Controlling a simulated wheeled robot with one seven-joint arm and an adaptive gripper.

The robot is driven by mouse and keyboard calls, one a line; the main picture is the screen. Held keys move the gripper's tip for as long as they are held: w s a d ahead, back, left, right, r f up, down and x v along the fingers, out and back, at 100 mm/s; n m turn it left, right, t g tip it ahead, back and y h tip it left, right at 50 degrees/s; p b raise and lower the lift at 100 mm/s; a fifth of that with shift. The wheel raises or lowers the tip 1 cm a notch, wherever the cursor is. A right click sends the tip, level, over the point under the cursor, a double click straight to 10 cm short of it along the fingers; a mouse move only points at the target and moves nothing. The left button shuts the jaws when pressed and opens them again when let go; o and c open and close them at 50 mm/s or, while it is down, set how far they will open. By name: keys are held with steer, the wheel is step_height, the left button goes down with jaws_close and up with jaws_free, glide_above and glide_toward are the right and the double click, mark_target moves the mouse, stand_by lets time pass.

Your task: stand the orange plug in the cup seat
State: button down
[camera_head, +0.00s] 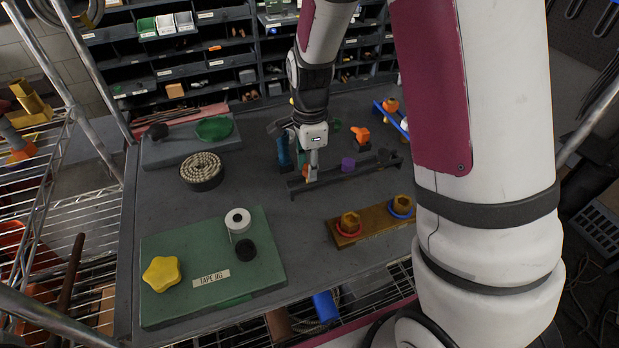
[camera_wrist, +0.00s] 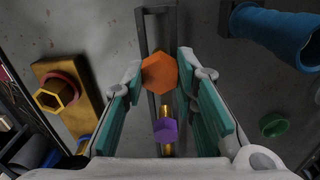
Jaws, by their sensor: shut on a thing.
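The orange plug (camera_wrist: 159,73) has a hexagonal top and sits between the fingertips of my gripper (camera_wrist: 160,76) in the wrist view. My gripper is shut on it. In the head view my gripper (camera_head: 309,172) points down at the left part of a long dark rack (camera_head: 352,178), and only a sliver of orange shows there. I cannot tell whether the plug touches the rack. A purple hexagonal piece (camera_wrist: 165,131) stands in the same rack. Hollow brass hexagonal cups (camera_head: 350,222) with red and blue rings stand on a brown block (camera_head: 373,229); I cannot tell which thing is the cup seat.
A blue cylinder (camera_wrist: 275,32) stands close to my gripper's right side in the wrist view. A green tape jig (camera_head: 210,272), a round coiled piece (camera_head: 202,169) and a grey tray (camera_head: 165,151) stand on the left. The bench between the jig and rack is clear.

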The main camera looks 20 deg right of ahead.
steer(key=shift+r+p, duration=1.5)
steer(key=shift+r, duration=1.65)
